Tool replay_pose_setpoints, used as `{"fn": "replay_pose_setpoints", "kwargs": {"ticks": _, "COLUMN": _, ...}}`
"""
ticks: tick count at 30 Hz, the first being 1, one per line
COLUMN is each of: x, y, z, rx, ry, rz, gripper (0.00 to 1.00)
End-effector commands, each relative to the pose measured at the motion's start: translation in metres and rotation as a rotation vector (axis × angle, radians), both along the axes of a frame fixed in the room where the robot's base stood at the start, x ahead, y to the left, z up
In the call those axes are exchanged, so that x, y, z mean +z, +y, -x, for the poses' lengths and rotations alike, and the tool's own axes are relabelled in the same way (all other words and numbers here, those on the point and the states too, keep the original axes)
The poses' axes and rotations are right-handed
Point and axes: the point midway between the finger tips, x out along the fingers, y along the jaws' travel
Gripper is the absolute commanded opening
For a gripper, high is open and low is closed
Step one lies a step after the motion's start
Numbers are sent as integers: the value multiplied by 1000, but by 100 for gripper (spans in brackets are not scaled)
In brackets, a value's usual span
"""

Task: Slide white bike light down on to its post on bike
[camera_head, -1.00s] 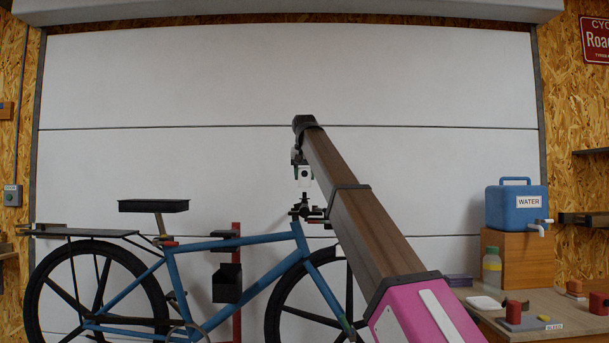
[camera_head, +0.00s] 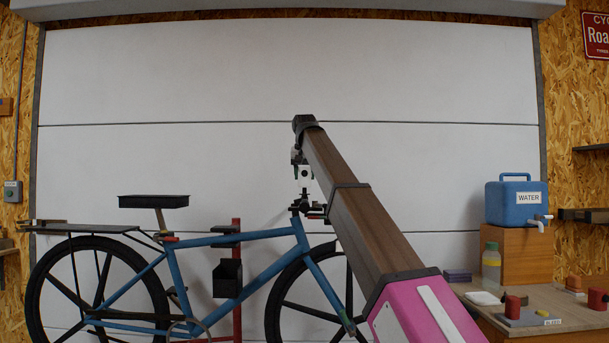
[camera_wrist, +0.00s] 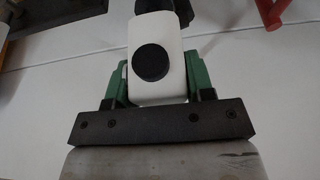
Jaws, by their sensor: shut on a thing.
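The white bike light (camera_head: 305,172) is held upright at the end of my arm in the head view, just above the bike's handlebar area (camera_head: 303,206). In the wrist view the light (camera_wrist: 150,35) is a white rounded block with a black round face, between the green fingers of my gripper (camera_wrist: 157,70). My gripper (camera_head: 302,164) is shut on it. A dark part (camera_wrist: 170,8) shows beyond the light's far end. The post is too small and dark to make out clearly, so I cannot tell whether the light touches it.
The blue bike (camera_head: 250,237) stands before a white panelled door (camera_head: 200,90). A bench (camera_head: 570,325) at right carries a blue water jug (camera_head: 515,205) on a wooden box and several small items. My arm hides part of the bike's front.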

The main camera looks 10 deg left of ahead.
Motion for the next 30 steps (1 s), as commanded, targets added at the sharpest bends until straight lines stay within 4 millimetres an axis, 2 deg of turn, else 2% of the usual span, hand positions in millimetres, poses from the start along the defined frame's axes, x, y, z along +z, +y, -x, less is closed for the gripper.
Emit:
{"fn": "replay_pose_setpoints", "kwargs": {"ticks": 16, "x": -2, "y": 0, "z": 0, "rx": 0, "ry": 0, "rz": 0, "gripper": 20}}
{"fn": "replay_pose_setpoints", "kwargs": {"ticks": 30, "x": -13, "y": 0, "z": 0, "rx": 0, "ry": 0, "rz": 0, "gripper": 20}}
